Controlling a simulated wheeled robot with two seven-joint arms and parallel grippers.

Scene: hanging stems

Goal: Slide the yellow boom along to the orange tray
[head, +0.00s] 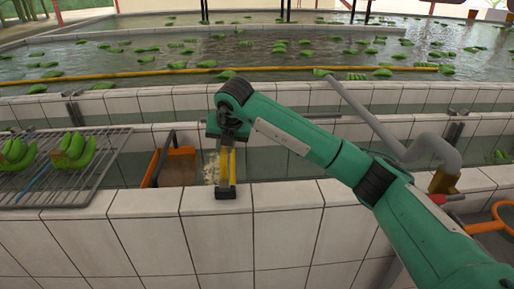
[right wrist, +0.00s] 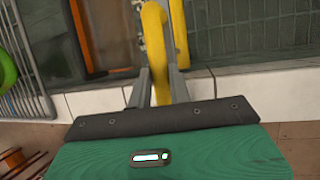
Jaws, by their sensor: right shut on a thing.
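A short yellow boom (head: 233,165) runs from my right gripper (head: 228,145) toward a dark fitting on the near tiled wall. In the right wrist view, a curved yellow bar (right wrist: 155,45) lies between the fingers of my right gripper (right wrist: 158,88), which is shut on it. A second yellow bar (right wrist: 180,35) shows just right of it. The orange tray (head: 181,152) sits in the channel just left of the gripper, and its orange edge (right wrist: 84,40) shows at upper left in the right wrist view. My left gripper is not in view.
A wire rack (head: 90,185) with green banana bunches (head: 72,152) stands at left. A grey bent pipe (head: 375,125) crosses at right, near an orange ring-shaped thing (head: 490,226). A long yellow tube (head: 130,75) crosses the water behind, where bananas float.

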